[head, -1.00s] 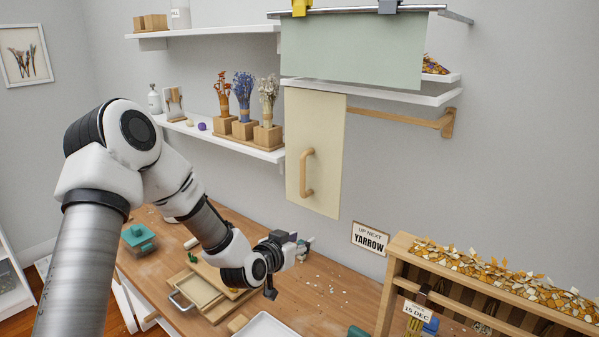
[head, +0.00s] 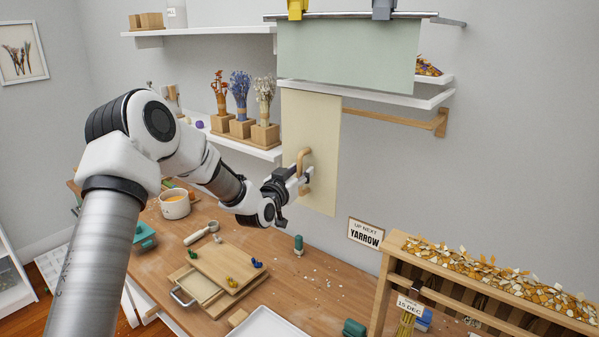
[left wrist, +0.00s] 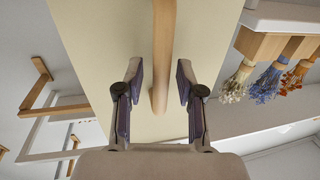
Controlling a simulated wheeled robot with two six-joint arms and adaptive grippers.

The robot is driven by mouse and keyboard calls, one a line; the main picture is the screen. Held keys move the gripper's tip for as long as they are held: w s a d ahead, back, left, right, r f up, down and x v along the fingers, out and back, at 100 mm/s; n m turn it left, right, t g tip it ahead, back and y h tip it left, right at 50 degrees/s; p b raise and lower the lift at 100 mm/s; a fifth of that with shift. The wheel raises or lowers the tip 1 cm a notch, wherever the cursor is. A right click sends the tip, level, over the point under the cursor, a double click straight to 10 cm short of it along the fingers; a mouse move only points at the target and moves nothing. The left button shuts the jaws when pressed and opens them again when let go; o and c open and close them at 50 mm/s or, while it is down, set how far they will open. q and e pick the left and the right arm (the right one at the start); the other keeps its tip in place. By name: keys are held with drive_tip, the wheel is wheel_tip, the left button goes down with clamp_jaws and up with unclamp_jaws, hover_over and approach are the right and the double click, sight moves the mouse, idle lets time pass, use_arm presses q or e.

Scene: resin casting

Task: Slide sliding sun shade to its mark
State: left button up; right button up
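The sliding sun shade (head: 318,140) is a cream panel hanging below the white shelf, at the left end of a wooden rail (head: 390,118). Its wooden handle (head: 303,158) is partly hidden by my left gripper (head: 304,180). In the left wrist view, the panel (left wrist: 90,40) fills the middle and the handle (left wrist: 163,50) runs between the two spread fingers of my left gripper (left wrist: 160,85). There is a gap on both sides, so the gripper is open around the handle's line. I cannot make out a mark for the shade. My right gripper is not in view.
A pale green cloth (head: 345,55) hangs from clips above the shade. Dried flower bunches in wooden blocks (head: 240,128) stand on the shelf to the left. The rail's bracket (head: 441,122) is at the right. A wooden rack (head: 385,285) stands below right; wooden boards (head: 215,262) lie on the bench.

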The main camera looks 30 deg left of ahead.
use_arm(q)
drive_tip(key=shift+f, duration=0.1)
clamp_jaws()
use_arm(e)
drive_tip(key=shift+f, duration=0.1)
